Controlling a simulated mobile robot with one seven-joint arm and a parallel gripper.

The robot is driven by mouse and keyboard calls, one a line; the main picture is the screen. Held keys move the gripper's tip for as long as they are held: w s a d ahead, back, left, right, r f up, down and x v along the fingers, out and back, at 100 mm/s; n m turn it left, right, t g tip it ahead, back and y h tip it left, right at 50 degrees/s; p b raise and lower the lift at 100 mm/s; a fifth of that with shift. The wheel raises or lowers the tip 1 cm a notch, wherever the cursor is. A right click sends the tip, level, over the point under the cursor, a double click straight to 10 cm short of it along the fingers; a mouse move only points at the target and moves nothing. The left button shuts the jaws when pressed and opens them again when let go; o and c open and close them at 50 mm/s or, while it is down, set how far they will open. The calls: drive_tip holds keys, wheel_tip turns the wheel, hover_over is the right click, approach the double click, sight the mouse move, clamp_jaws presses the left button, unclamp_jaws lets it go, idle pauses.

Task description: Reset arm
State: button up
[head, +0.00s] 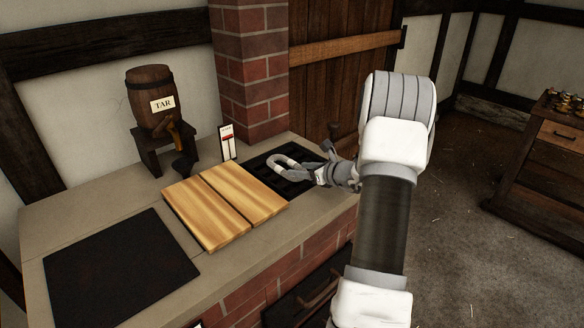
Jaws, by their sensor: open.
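My gripper (323,161) is over the far right part of the stone-topped counter, close to the dark grate (268,176). It is open. A grey curved piece with a pale band (287,161) shows just left of the gripper, over the grate; I cannot tell whether it is part of the gripper or a separate thing. My white and dark arm reaches up the right middle of the view and bends left toward the counter.
Two wooden boards (210,212) lie on the counter (118,198) beside the grate. A tar barrel (151,95) on a stand, a small gauge card (227,142) and a brick pillar (250,70) are behind. A dark plate (120,268) lies front left. Floor (465,215) at right is clear up to a wooden cabinet (545,165).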

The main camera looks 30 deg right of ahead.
drive_tip(key=shift+s+r, duration=0.2)
drive_tip(key=shift+s, duration=0.3)
